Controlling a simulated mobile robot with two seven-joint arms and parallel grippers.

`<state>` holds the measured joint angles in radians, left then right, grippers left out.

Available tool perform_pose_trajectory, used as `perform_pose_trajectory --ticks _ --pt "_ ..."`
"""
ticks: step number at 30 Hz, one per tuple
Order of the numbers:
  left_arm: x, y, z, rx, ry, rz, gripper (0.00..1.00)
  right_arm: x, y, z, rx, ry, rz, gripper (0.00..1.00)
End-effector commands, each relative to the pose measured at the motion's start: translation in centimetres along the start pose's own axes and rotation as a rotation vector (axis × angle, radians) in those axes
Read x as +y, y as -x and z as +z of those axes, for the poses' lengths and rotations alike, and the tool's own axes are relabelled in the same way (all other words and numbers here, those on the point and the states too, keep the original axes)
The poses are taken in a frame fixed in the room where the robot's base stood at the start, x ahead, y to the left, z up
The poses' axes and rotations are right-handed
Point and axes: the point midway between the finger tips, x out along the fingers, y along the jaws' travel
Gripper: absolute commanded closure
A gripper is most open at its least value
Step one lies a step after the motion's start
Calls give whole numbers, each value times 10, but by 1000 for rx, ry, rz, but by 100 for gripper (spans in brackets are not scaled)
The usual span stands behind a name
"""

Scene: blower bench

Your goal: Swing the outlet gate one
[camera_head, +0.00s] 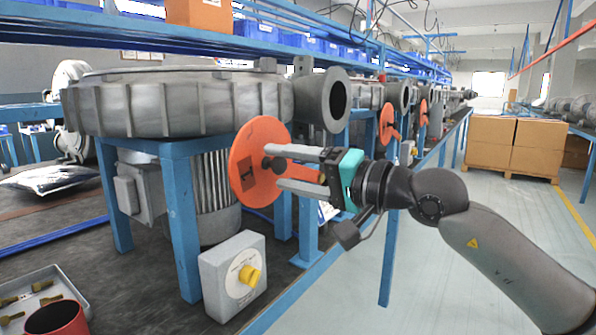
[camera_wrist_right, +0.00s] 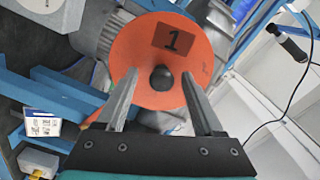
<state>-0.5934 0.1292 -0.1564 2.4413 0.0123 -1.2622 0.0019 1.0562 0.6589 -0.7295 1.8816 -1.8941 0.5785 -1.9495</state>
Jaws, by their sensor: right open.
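The outlet gate is an orange disc (camera_head: 247,137) beside and below the grey outlet pipe (camera_head: 311,100) of the nearest blower; the pipe's dark mouth shows uncovered. In the right wrist view the disc (camera_wrist_right: 135,50) bears a "1" label and a dark round knob (camera_wrist_right: 161,78). My right gripper (camera_head: 274,169) is open at the disc, its fingers on either side of the knob. In the right wrist view the fingers (camera_wrist_right: 158,82) show a gap to the knob on both sides. My left gripper is not in view.
The blower (camera_head: 185,100) stands on a blue frame (camera_head: 180,220). A grey box with a yellow knob (camera_head: 238,277) stands in front. A tray (camera_head: 75,285) and a red cup (camera_head: 55,318) are at lower left. More orange discs (camera_head: 388,124) line the bench behind. The aisle at right is clear.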

Motion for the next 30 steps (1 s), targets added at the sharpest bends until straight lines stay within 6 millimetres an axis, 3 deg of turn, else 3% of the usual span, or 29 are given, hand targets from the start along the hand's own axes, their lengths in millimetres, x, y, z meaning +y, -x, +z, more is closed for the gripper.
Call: perform_pose_trajectory --ticks 5,17,30 --pt "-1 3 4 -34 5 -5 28 0 13 -1 2 1 1 31" --pt "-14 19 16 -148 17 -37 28 1 77 0 1 1 4 31" --pt "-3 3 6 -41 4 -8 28 3 139 0 0 -2 4 31"
